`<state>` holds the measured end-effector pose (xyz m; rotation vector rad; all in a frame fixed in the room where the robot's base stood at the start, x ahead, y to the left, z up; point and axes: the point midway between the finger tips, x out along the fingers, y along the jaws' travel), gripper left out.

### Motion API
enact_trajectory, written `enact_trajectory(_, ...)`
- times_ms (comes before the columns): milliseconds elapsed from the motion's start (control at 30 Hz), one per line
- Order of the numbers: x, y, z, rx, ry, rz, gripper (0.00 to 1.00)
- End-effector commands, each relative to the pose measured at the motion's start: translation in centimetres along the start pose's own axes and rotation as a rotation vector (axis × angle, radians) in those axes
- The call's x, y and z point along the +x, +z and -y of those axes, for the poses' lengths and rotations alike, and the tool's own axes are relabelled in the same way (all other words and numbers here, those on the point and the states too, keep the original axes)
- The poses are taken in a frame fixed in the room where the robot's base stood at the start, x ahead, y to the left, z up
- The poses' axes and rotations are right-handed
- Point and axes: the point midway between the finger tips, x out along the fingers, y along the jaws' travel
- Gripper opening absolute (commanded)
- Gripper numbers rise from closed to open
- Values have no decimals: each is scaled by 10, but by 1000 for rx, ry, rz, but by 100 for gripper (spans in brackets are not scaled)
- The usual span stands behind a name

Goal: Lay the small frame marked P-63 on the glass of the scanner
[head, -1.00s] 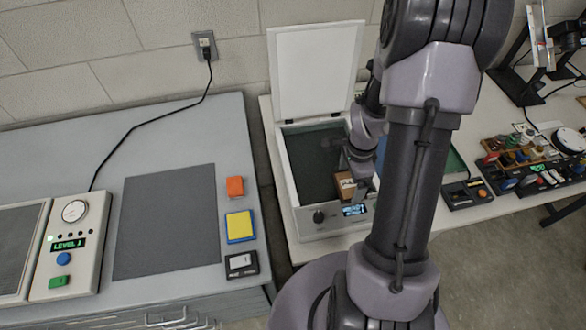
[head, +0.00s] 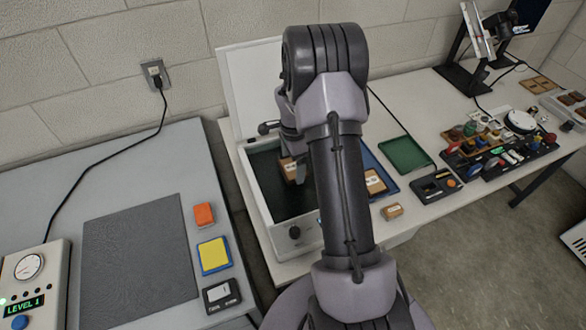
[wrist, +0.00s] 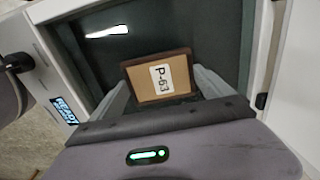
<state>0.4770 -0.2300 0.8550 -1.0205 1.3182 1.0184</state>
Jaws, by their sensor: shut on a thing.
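The small frame marked P-63 (wrist: 160,78) is brown with a wooden edge and a white label. My gripper (wrist: 163,88) is shut on it, one finger at each side. In the head view the frame (head: 290,170) is over the dark glass (head: 264,182) of the scanner (head: 293,243), partly hidden by my arm. The scanner lid (head: 245,75) stands open at the back. In the wrist view the glass (wrist: 215,40) lies behind and around the frame. I cannot tell whether the frame touches the glass.
Right of my arm are a labelled frame (head: 375,181) at a blue tray (head: 389,192), a small brown block (head: 392,211) and a green tray (head: 405,155). A grey cabinet top with a dark mat (head: 140,255) is at left. Racks of small items (head: 500,155) stand further right.

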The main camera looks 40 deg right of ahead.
Motion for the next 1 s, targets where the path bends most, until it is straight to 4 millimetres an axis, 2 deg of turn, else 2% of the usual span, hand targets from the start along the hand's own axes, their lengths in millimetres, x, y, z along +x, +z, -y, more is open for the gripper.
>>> enact_trajectory(33,15,0,0,-1,1,0,48)
enact_trajectory(67,18,0,0,-1,1,0,48)
enact_trajectory(400,20,0,0,0,0,0,48)
enact_trajectory(433,19,0,0,0,0,0,96)
enact_trajectory(467,19,0,0,0,0,0,100)
enact_trajectory(667,18,0,-1,0,0,0,100)
enact_trajectory(767,7,0,0,0,-2,-1,100)
enact_trajectory(1000,-62,0,0,-1,-3,-1,100)
